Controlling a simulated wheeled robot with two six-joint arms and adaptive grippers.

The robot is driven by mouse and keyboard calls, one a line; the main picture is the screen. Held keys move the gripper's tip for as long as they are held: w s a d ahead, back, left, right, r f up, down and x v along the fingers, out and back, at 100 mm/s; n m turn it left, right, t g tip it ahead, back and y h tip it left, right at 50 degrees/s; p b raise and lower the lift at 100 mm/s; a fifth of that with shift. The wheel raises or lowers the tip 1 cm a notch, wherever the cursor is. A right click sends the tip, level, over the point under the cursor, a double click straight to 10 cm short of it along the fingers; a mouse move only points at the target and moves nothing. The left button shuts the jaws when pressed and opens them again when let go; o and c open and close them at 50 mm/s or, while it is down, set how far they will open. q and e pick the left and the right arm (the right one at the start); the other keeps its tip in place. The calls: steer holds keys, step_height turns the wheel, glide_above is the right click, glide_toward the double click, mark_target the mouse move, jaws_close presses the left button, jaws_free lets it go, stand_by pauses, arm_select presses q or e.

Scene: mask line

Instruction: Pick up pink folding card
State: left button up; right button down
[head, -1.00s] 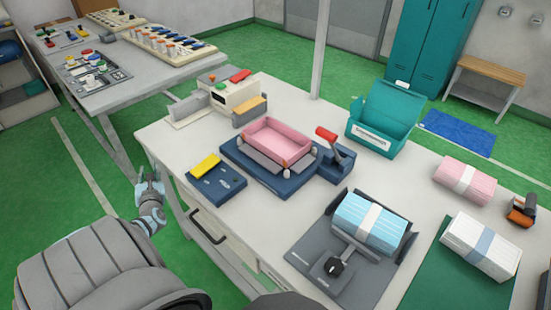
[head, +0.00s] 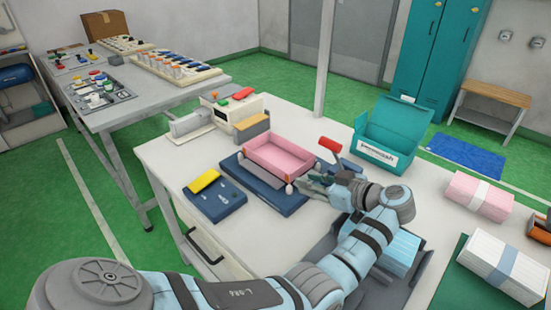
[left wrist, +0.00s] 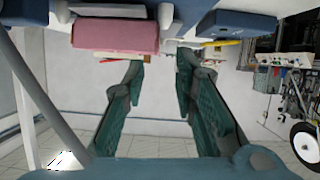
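The pink folding card (head: 270,153) appears as a pink open tray shape with raised walls, sitting on the dark blue fixture (head: 235,167) on the white table. My left gripper (head: 310,184) is at the front right corner of the pink card, just beside the fixture. I cannot tell whether it touches. In the left wrist view, the left gripper's two teal fingers (left wrist: 160,75) are spread apart with nothing between them. There the pink card (left wrist: 115,35) shows at the upper left, outside the fingers. My right gripper is not in view.
A red-handled lever (head: 330,145) stands just behind the gripper. A teal box (head: 385,135) is beyond it. A pink bundle (head: 478,193) and a white bundle (head: 503,265) lie at right. A blue bundle (head: 400,252) is partly hidden under my arm. A yellow piece (head: 203,181) is left.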

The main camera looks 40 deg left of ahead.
mark_target(278, 160)
arm_select(q)
steer(key=a, duration=0.3)
steer(key=w+a, duration=0.1)
steer(key=a, duration=0.3)
steer(key=a+p, duration=0.1)
steer(key=a, duration=0.3)
steer(key=shift+w+a+f, duration=0.2)
steer(key=shift+f, duration=0.05)
steer(key=x, duration=0.5)
steer(key=shift+a+b, duration=0.1)
steer(key=shift+b, duration=0.2)
jaws_close()
